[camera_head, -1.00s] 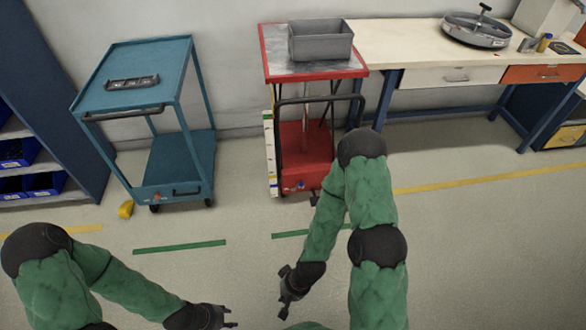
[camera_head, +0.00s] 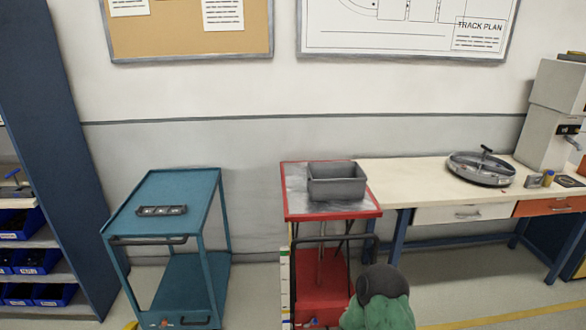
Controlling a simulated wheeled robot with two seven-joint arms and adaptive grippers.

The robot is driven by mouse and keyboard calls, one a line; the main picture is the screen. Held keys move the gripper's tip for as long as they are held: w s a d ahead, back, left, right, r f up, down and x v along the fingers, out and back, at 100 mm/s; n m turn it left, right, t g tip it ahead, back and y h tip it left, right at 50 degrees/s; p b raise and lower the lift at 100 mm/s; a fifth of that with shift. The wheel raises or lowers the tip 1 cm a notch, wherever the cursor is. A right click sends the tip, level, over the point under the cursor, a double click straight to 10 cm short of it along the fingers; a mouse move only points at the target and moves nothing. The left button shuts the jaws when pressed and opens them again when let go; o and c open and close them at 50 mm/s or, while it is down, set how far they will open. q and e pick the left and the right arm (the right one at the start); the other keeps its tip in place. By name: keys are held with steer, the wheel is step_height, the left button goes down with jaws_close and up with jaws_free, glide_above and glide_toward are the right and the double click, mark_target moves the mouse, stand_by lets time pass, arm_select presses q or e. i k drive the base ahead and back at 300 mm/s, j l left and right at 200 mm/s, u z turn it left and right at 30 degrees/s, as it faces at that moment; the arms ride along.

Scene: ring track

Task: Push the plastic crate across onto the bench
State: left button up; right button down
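The grey plastic crate (camera_head: 338,187) sits on the top of the red lift cart (camera_head: 303,206), toward its right side. It looks empty. The cart's top stands against the left end of the bench (camera_head: 408,173), at about the same height. The bench has a pale top with a white drawer and an orange drawer. Part of my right arm shows at the bottom, in front of the red cart. Both of my grippers are out of view below the picture.
A teal cart (camera_head: 160,200) with a dark tray (camera_head: 161,210) stands left of the red cart. The bench's left end is clear. Blue-bin shelves (camera_head: 40,255) stand far left.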

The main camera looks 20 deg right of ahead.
mark_target(332, 181)
steer(key=i+l+z, duration=0.35)
steer(key=i+l, duration=0.15)
steer(key=l, duration=0.45)
steer(key=i+l+z, duration=0.35)
steer(key=i+l, duration=0.25)
steer(key=l, duration=0.25)
steer(key=i+l+z, duration=0.35)
steer(key=i+l, duration=0.3)
